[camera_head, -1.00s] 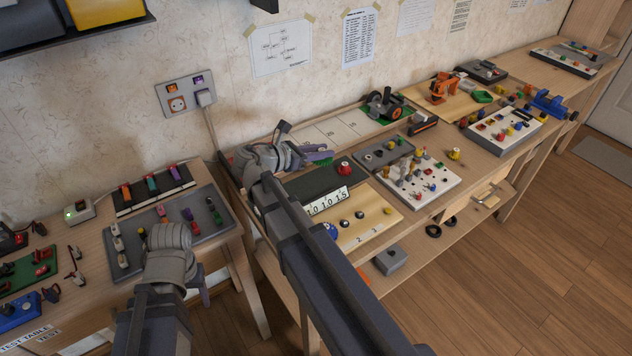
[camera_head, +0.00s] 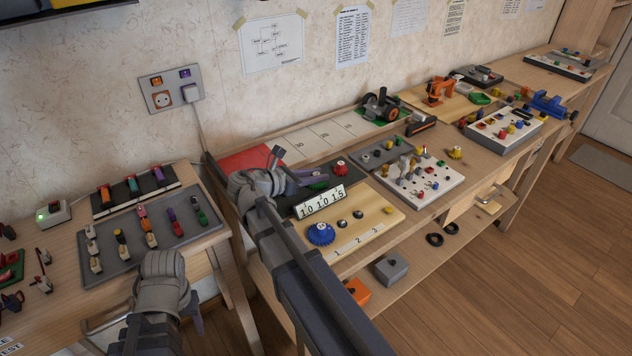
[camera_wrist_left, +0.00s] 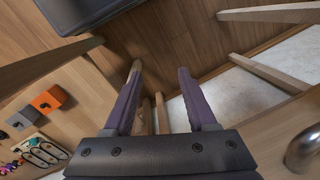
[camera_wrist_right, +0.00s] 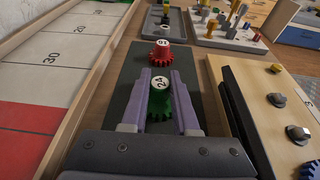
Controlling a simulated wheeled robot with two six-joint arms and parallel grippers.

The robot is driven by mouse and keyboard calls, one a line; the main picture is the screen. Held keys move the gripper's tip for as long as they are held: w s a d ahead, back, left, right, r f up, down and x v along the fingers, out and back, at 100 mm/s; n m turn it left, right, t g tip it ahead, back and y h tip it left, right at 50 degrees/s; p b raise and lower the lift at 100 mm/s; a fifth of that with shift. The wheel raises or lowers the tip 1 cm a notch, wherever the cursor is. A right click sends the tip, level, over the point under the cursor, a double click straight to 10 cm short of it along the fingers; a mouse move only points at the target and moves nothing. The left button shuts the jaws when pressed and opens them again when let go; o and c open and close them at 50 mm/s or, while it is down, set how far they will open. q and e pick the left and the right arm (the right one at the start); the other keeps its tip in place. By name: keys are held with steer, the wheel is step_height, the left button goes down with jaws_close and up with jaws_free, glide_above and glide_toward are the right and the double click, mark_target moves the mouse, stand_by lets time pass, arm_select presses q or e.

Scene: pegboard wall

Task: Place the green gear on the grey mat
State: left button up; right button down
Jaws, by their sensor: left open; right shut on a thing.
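The green gear (camera_wrist_right: 159,105), with a white top marked 24, is between the purple fingers of my right gripper (camera_wrist_right: 160,76), which is shut on it. In the head view my right gripper (camera_head: 316,180) is at the dark grey mat (camera_head: 285,207), left of the red gear (camera_head: 340,168). In the right wrist view the green gear is over the dark grey mat (camera_wrist_right: 121,85); I cannot tell whether it touches. The red gear (camera_wrist_right: 160,55) stands on the mat just beyond. My left gripper (camera_wrist_left: 155,78) is open and empty over the floor by the left table.
A wooden board with a blue gear (camera_head: 320,233) and several pegs lies in front of the mat. A white ruled strip with a red end (camera_wrist_right: 35,120) lies on the wall side. Pegboards (camera_head: 418,180) stand farther right.

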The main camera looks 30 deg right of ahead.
steer(key=shift+f, duration=0.15)
steer(key=c, duration=0.7)
jaws_free()
steer(key=shift+r, duration=0.25)
steer(key=p+v, duration=0.3)
steer(key=v, duration=0.8)
steer(key=shift+w+r+p, duration=0.1)
steer(key=shift+p, duration=0.25)
steer(key=shift+a, duration=0.5)
